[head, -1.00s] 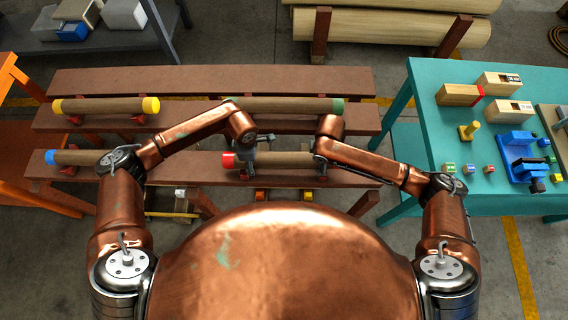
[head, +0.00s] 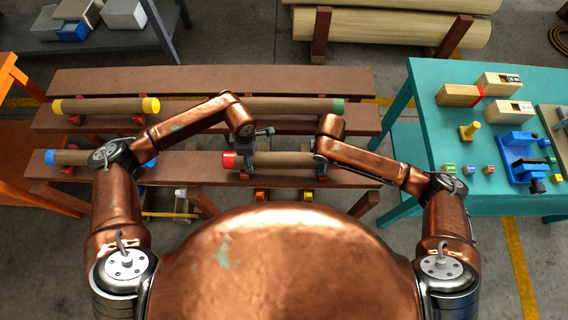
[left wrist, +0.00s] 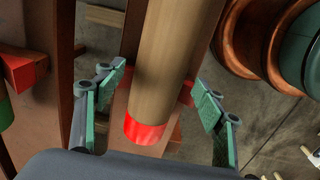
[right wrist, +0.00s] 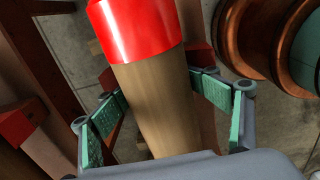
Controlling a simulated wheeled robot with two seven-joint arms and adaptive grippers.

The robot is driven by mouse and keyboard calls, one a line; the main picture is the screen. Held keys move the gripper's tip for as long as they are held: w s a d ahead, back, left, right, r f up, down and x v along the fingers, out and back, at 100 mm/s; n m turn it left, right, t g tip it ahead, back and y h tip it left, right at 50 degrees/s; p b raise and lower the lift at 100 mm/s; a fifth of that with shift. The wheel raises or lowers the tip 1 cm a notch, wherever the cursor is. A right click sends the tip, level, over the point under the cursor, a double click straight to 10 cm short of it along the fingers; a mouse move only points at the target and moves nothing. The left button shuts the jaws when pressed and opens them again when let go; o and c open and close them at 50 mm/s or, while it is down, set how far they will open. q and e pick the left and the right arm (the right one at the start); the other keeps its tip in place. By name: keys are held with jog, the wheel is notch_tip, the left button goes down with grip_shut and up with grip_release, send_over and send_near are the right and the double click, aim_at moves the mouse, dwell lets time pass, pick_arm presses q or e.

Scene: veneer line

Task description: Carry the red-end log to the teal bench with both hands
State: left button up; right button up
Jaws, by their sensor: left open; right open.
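The red-end log (head: 285,159) lies across red cradles on the front brown rack beam, its red end to the left. My left gripper (head: 258,146) is over the log near the red end. In the left wrist view the log (left wrist: 172,60) runs between the spread fingers of the left gripper (left wrist: 158,95), with no visible grip. My right gripper (head: 319,158) is at the log's right part. In the right wrist view the log (right wrist: 155,95) passes between its open fingers (right wrist: 168,100). The teal bench (head: 440,130) stands at the right.
A blue-end log (head: 100,158) lies left on the same beam. A yellow-end log (head: 110,105) and a green-end log (head: 290,105) lie behind.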

pick_arm(q)
notch_tip(320, 180, up, 3)
jog(key=shift+r, duration=0.15)
pick_arm(e)
jog(key=shift+d, duration=0.1)
pick_arm(q)
jog(key=shift+r, duration=0.3)
pick_arm(e)
jog(key=shift+r, duration=0.15)
jog(key=shift+s+r, duration=0.1)
jog(key=shift+r, duration=3.75)
pick_arm(q)
jog(key=shift+s, duration=0.1)
